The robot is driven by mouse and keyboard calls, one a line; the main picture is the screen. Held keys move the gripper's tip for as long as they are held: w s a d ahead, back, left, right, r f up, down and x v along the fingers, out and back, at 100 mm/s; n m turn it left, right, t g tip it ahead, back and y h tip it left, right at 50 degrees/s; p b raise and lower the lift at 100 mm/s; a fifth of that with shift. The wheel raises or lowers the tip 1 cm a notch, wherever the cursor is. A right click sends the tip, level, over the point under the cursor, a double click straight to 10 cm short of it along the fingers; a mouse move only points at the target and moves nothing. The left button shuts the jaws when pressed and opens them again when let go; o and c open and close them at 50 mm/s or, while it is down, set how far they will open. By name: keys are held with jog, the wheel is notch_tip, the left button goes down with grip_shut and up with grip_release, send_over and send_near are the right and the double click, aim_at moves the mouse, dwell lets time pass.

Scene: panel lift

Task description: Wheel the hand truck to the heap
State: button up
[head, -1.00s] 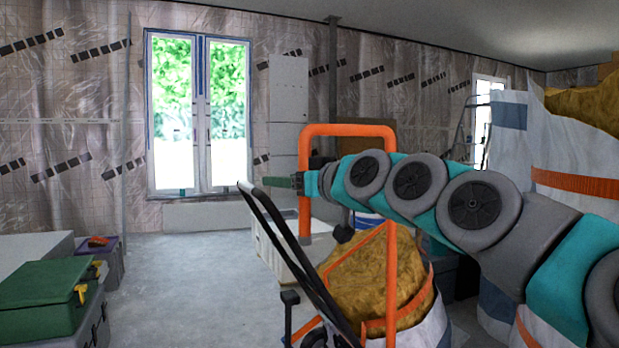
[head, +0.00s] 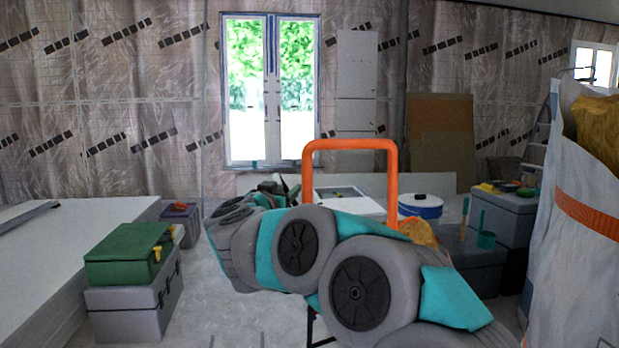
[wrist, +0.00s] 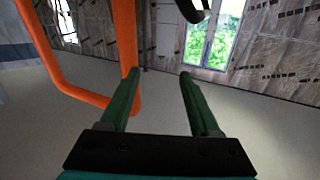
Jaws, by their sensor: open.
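The hand truck's orange tubular frame (head: 350,145) rises behind my arm in the head view. Its lower part is mostly hidden by my arm. In the wrist view, the orange frame (wrist: 126,40) runs down the left side and bends near the left finger. A dark curved piece with a pale end (wrist: 195,14) hangs at the top; I cannot tell whether it belongs to the truck. My gripper (wrist: 160,76) is open, with nothing between its green fingers. In the head view my gripper (head: 272,187) is small and partly hidden, left of the orange frame. I cannot single out the heap.
A large white sack (head: 575,215) with brown filling stands close at right. A green toolbox (head: 125,255) on a grey case and a stack of pale panels (head: 50,250) are at left. Grey boxes (head: 505,215) stand behind right. Bare floor (head: 215,320) shows between.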

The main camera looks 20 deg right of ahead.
aim_at(305, 191)
jog(key=s+d+g+h, duration=0.1)
jog(key=s+d+f+m+g+h, duration=0.1)
jog(key=d, duration=0.1)
jog(key=shift+d+f+m+g, duration=0.1)
jog(key=shift+f+m+g, duration=0.1)
jog(key=shift+m+g, duration=0.1)
jog(key=x, duration=0.7)
jog(key=shift+w+d, duration=0.25)
jog(key=shift+w, duration=0.1)
jog(key=shift+r, duration=0.1)
grip_shut()
dwell(0.8)
